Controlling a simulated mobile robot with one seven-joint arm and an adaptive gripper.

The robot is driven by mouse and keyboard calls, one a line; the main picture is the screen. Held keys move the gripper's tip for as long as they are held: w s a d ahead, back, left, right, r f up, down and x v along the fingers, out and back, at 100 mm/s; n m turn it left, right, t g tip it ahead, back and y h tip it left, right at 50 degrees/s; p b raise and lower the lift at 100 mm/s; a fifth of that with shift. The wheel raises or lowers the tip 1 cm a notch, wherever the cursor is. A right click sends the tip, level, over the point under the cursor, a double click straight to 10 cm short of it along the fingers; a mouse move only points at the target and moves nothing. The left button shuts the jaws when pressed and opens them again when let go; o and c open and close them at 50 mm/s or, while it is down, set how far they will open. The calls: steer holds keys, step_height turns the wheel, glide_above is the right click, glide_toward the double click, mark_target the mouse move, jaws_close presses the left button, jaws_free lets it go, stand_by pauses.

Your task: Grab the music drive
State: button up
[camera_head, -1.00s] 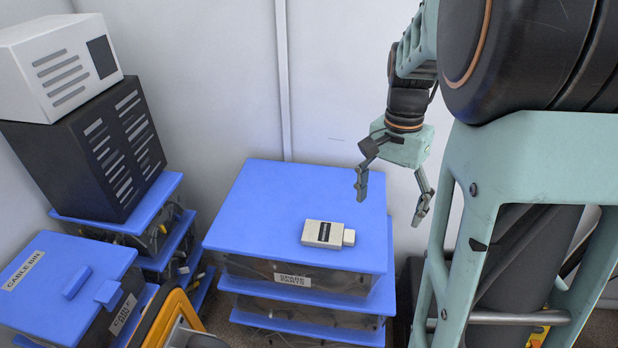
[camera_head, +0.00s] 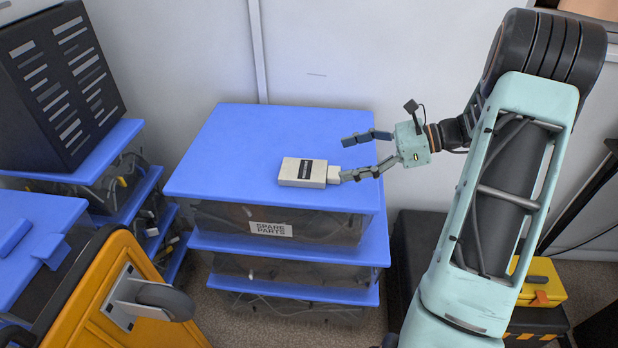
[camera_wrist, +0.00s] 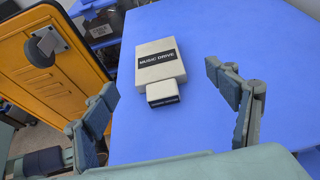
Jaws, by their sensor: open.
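The music drive (camera_head: 302,172) is a small beige stick with a dark label and a plug end. It lies flat on the blue lid (camera_head: 240,135) of the spare parts bin stack. In the wrist view, the music drive (camera_wrist: 160,66) shows its "MUSIC DRIVE" label, with the plug end towards me. My gripper (camera_head: 350,158) is open, low over the lid at the drive's plug end. In the wrist view my gripper's fingers (camera_wrist: 172,108) stand to either side of the drive's line, with the drive mostly ahead of them. I see no grip on it.
An orange case (camera_head: 125,300) stands at the front left. A dark vented box (camera_head: 60,85) sits on blue-lidded bins at the left. A yellow toolbox (camera_head: 541,281) is at the lower right. The rest of the lid is clear.

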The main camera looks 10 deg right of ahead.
mark_target(307, 169)
steer(key=x, duration=0.3)
steer(key=b+x, duration=0.1)
steer(key=x, duration=0.2)
steer(key=b+x, duration=0.1)
steer(key=x, duration=0.3)
steer(key=shift+s+a+f, duration=0.1)
steer(key=shift+s+f, duration=0.15)
steer(key=shift+s, duration=0.05)
steer(key=c, duration=1.3)
steer(key=shift+r, duration=0.1)
steer(key=shift+c, duration=0.6)
steer(key=shift+r, duration=0.1)
